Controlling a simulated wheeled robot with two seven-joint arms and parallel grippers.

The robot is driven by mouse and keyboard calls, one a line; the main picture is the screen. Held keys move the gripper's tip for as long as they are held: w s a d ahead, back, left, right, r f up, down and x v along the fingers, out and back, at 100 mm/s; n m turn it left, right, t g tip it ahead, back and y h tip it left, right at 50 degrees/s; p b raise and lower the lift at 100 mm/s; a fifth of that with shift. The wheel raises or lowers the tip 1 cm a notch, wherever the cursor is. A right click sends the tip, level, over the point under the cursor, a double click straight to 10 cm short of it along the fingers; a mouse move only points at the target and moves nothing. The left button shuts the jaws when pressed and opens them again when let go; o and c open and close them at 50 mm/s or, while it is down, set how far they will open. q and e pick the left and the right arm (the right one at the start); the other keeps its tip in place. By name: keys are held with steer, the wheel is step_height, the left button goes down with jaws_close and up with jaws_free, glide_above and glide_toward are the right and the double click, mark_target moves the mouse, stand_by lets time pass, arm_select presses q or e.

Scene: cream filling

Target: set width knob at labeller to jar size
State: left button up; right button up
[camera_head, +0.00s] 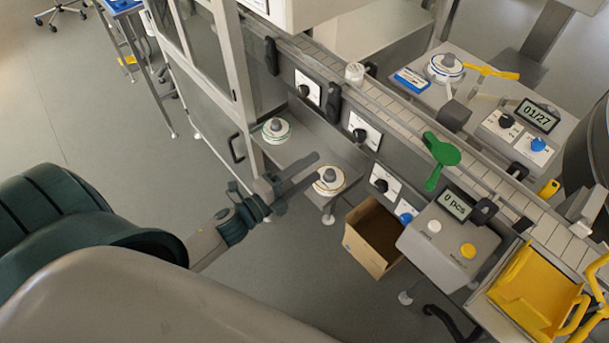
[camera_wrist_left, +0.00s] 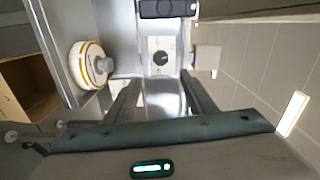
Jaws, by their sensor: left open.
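Several black knobs on white plates line the front of the conveyor: the upper-left knob (camera_head: 304,91), the middle knob (camera_head: 360,135) and the lower knob (camera_head: 381,185). I cannot read which one is the width knob. One black knob (camera_wrist_left: 161,58) on its plate shows just beyond my fingers in the left wrist view. A small white jar (camera_head: 355,72) stands upright on the conveyor. My left gripper (camera_head: 317,168) is open and empty, its fingers pointing towards the conveyor front, apart from the knobs. My right gripper is out of view.
A green-ringed reel (camera_head: 276,130) and an orange-ringed reel (camera_head: 330,181) sit on low shelves near my left gripper. A cardboard box (camera_head: 358,256) stands on the floor below. A counter box (camera_head: 447,246) reads "0 pcs". A yellow tray (camera_head: 530,290) is at lower right.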

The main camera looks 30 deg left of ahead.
arm_select(q)
steer(key=shift+s+a, duration=0.25)
steer(key=shift+s, duration=0.35)
steer(key=s+a+f+n+g+y, duration=0.2)
steer(key=s+f+n, duration=0.2)
steer(key=f, duration=0.8)
steer(key=s+a+f+n+g+y, duration=0.1)
steer(key=s+f+n+g+y, duration=0.2)
steer(key=f, duration=0.9)
steer(key=s+a+f+n+g+y, duration=0.15)
steer(key=s+f+n, duration=0.3)
steer(key=f, duration=0.75)
steer(key=s+d+f+n+g, duration=0.1)
steer(key=s+f+n+g, duration=0.1)
steer(key=s+f, duration=0.4)
steer(key=s+d+f+n+g, duration=0.2)
steer(key=s+f+g, duration=0.2)
steer(key=s, duration=1.1)
steer(key=s+d+f+n+g, duration=0.1)
steer(key=s+f+n+g, duration=0.2)
steer(key=s+f, duration=0.5)
steer(key=shift+s+d, duration=0.2)
steer(key=shift+s, duration=0.95)
steer(key=shift+w+g, duration=0.1)
steer(key=shift+g, duration=0.15)
